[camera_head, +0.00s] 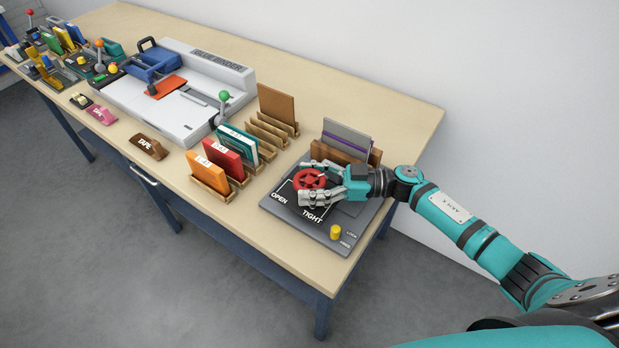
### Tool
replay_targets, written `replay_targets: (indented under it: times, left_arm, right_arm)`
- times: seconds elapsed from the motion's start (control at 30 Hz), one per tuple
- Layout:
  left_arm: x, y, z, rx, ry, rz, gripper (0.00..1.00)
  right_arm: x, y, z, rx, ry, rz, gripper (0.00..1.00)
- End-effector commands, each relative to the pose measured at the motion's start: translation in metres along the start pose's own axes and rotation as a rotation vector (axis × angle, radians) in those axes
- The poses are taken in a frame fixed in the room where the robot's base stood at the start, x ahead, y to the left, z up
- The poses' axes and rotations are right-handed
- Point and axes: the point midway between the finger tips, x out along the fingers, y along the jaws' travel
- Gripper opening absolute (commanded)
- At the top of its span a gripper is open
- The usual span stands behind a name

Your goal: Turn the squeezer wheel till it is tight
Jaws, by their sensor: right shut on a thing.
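The squeezer wheel (309,179) is a small red spoked wheel on a dark grey plate (287,212). The plate is marked OPEN at the left and TIGHT at the front. My right gripper (312,181) reaches in from the right and is shut on the wheel, one finger at its far side and one at its near side. The fingers hide parts of the rim. A yellow knob (336,232) stands on the plate near LOCK lettering. My left gripper is not in view.
Behind the plate stands a wooden holder (340,154) with grey and purple boards. To the left, wooden racks hold an orange book (207,175), a red book (222,158) and a teal book. A large grey machine (190,85) and a brown tape dispenser (148,147) are further left.

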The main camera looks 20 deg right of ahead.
Motion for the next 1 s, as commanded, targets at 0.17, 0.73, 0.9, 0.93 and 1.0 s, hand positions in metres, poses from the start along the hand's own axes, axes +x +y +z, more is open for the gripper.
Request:
replay_targets:
  times: [0.17, 0.73, 0.9, 0.93, 1.0]
  left_arm:
    - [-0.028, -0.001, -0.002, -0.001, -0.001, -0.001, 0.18]
    - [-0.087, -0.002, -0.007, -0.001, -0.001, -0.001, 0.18]
    - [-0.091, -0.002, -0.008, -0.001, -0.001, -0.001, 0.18]
    - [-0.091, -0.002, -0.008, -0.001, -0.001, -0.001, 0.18]
    - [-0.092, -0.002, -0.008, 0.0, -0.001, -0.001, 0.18]
  right_arm:
    - [-0.001, -0.001, -0.007, 0.004, -0.001, 0.098, 0.37]
    - [0.0, -0.002, -0.002, 0.007, 0.0, 0.571, 0.37]
    - [-0.001, -0.002, -0.001, 0.004, -0.001, 0.674, 0.37]
    - [-0.001, -0.001, 0.0, 0.004, -0.001, 0.689, 0.37]
    - [0.0, -0.001, 0.0, 0.004, 0.0, 0.718, 0.37]
